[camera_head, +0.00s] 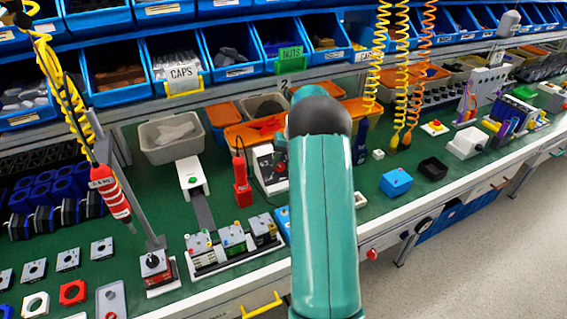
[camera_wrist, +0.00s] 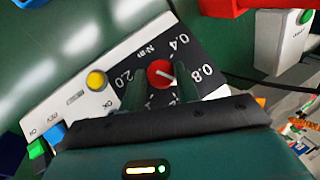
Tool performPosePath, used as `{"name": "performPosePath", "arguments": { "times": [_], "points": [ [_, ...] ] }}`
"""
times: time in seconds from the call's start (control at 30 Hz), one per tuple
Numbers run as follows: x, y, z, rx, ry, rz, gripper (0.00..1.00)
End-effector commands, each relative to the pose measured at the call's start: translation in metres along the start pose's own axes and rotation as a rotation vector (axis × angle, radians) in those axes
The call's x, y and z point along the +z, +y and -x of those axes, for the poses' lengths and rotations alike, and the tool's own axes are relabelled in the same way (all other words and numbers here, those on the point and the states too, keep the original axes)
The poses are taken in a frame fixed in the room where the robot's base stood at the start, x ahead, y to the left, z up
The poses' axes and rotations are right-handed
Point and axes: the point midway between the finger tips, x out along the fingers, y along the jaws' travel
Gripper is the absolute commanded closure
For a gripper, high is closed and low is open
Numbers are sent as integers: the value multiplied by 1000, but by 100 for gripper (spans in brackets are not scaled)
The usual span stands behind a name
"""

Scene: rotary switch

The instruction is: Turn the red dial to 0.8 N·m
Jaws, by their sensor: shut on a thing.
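The red dial (camera_wrist: 160,73) sits on a black scale plate (camera_wrist: 198,52) on a white control box (camera_wrist: 60,98) in the wrist view. The scale shows 0.4, 0.8, 2.0 and "N·m"; its lower part is hidden by my gripper. A white mark on the dial points right and slightly down, near the 0.8 side; the exact reading is unclear. My gripper (camera_wrist: 161,77) has one finger on each side of the dial and is shut on it. In the head view the box (camera_head: 262,180) stands partly behind my teal arm, which hides my gripper.
A yellow button (camera_wrist: 96,80), a blue button (camera_wrist: 57,130) and a green button (camera_wrist: 38,148) sit on the box. A red handheld tool (camera_head: 242,188) stands left of the box. Grey bin (camera_head: 160,152) and orange bins lie behind on the green bench.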

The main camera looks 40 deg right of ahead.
Motion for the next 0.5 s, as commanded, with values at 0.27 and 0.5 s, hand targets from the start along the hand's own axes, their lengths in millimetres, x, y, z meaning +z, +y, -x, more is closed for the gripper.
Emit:
{"name": "performPosePath", "arguments": {
  "times": [0.27, 0.5],
  "points": [
    [0, -6, -1, 164, -15, 182, 91],
    [1, -7, -2, 263, -23, 290, 91]
  ]
}}
